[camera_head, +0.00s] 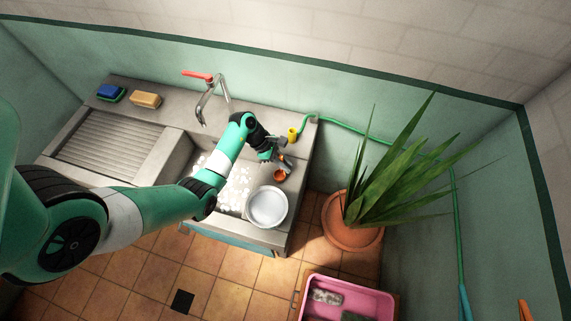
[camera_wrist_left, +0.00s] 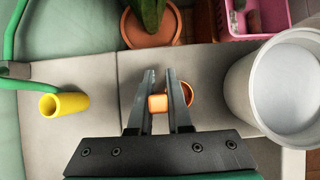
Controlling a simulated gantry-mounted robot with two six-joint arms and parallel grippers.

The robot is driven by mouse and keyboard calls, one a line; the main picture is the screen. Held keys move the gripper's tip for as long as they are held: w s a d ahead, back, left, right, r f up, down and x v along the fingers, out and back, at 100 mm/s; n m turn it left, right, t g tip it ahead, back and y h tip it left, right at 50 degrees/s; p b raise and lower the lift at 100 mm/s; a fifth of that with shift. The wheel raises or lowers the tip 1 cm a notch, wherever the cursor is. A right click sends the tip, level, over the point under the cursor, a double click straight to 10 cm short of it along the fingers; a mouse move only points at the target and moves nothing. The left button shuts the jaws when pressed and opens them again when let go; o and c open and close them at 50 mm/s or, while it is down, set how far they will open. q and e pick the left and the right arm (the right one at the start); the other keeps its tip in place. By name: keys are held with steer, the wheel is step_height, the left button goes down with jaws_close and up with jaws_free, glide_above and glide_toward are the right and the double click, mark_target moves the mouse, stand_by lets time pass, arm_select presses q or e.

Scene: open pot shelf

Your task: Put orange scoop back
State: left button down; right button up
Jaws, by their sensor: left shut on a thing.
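The orange scoop (camera_head: 280,176) is at my left gripper (camera_head: 277,165), over the right end of the grey sink counter in the head view. In the left wrist view its orange handle end (camera_wrist_left: 157,103) sits between the fingers of my left gripper (camera_wrist_left: 163,78). Its round orange bowl shows partly behind the right finger. My left gripper is shut on the scoop. Whether the scoop touches the counter I cannot tell. My right gripper is not in view.
A white bucket (camera_head: 267,207) stands right of the scoop in the wrist view (camera_wrist_left: 285,85). A potted plant (camera_head: 352,235) and pink crate (camera_head: 345,290) stand beyond the counter. A tap (camera_head: 205,95) rises behind the sink.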

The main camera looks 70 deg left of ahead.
arm_select(q)
steer(key=c, duration=0.9)
jaws_free()
steer(key=shift+f, duration=0.15)
steer(key=shift+o, duration=0.2)
steer(key=shift+r, duration=0.3)
steer(key=p+v, duration=0.3)
steer(key=v, duration=0.8)
steer(key=shift+s+r, duration=0.25)
steer(key=shift+r, duration=0.05)
steer(key=shift+a, duration=0.15)
